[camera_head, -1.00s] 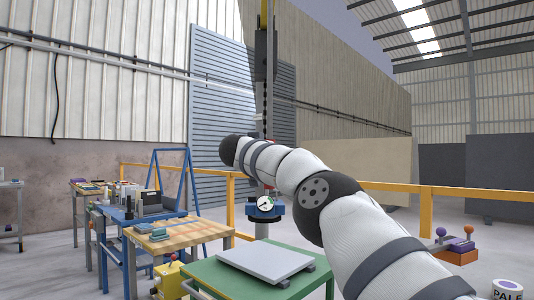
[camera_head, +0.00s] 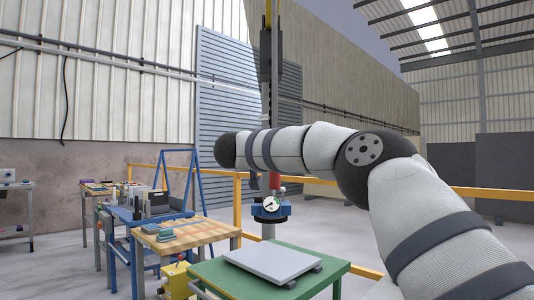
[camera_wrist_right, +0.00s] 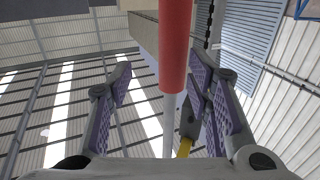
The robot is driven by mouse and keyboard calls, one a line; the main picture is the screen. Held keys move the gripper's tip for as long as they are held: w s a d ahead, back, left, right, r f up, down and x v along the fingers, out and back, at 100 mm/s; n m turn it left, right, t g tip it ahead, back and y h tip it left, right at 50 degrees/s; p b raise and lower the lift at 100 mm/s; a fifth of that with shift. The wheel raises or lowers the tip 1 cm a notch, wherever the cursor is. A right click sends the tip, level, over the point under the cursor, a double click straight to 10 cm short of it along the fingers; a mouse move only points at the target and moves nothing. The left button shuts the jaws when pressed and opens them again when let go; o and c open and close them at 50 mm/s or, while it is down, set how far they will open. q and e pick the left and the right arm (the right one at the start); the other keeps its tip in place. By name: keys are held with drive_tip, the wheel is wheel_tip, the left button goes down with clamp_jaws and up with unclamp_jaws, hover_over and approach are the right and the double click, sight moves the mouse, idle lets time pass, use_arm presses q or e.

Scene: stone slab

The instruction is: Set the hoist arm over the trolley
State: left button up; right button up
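The hoist hangs as a dark vertical body (camera_head: 268,60) with a chain, its lower part hidden behind my right arm. Below the arm a red piece (camera_head: 274,181) and a blue lifter head with a gauge (camera_head: 270,207) show, above and behind the green table. A blue A-frame (camera_head: 190,182), possibly the trolley, stands at the left. My right gripper (camera_wrist_right: 160,85) is open, purple-padded fingers spread, with a red bar (camera_wrist_right: 175,45) showing between them in the wrist view. I cannot tell how close the bar is. My left gripper is not in view.
A grey slab (camera_head: 272,262) lies on the green table (camera_head: 225,284) in front. A wooden-topped table (camera_head: 185,235), a yellow device (camera_head: 178,280) and cluttered benches stand at the left. A yellow rail (camera_head: 480,193) runs behind. Open floor lies beyond it.

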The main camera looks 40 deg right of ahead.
drive_tip(key=v, duration=0.6)
drive_tip(key=shift+s+a, duration=0.1)
drive_tip(key=shift+s, duration=0.05)
